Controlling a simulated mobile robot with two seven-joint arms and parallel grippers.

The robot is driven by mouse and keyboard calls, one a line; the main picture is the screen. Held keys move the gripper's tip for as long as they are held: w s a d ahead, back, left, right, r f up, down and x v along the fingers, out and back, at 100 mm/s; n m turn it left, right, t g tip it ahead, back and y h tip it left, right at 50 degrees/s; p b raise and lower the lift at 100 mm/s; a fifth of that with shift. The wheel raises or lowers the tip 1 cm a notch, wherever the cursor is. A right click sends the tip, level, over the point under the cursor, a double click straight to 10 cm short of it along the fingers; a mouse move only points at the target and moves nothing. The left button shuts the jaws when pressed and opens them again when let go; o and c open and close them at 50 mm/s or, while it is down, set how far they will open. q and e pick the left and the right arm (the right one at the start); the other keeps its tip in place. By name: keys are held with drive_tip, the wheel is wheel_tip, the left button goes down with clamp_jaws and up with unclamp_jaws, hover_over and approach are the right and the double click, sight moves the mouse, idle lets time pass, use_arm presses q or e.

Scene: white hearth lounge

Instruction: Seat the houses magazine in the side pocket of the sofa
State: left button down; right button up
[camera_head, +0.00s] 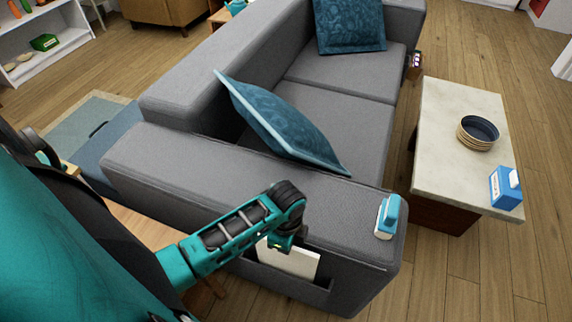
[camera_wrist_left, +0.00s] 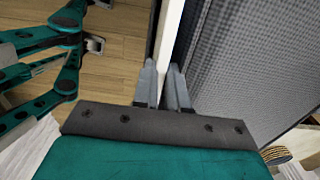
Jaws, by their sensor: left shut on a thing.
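The sofa (camera_head: 230,190) is grey, and its near arm has a dark side pocket (camera_head: 318,290) on the outer face. The houses magazine (camera_head: 292,262) shows as a pale upright panel at the pocket's mouth. Its lower edge is hidden by the pocket's front edge, and how deep it sits I cannot tell. My left gripper (camera_head: 284,243) is shut on the magazine's upper part. In the left wrist view, the fingers (camera_wrist_left: 165,88) pinch the thin white magazine (camera_wrist_left: 173,30), with the grey sofa fabric (camera_wrist_left: 250,60) close on its right. My right gripper is not in view.
A blue cushion (camera_head: 285,125) leans on the arm. A coffee table (camera_head: 450,130) with stacked bowls (camera_head: 478,132) and a blue box (camera_head: 506,188) stands right. Wooden floor lies between.

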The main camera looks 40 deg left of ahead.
use_arm(q)
drive_tip(key=shift+f, duration=0.35)
drive_tip(key=c, duration=1.1)
unclamp_jaws()
drive_tip(key=shift+w+r, duration=0.1)
drive_tip(key=shift+a, duration=0.1)
drive_tip(key=shift+w+r, duration=0.15)
drive_tip(key=shift+r, duration=0.35)
wheel_tip(320, 180, up, 12)
drive_tip(key=p, duration=0.3)
drive_tip(key=shift+s, duration=0.4)
drive_tip(key=shift+d+f, duration=0.2)
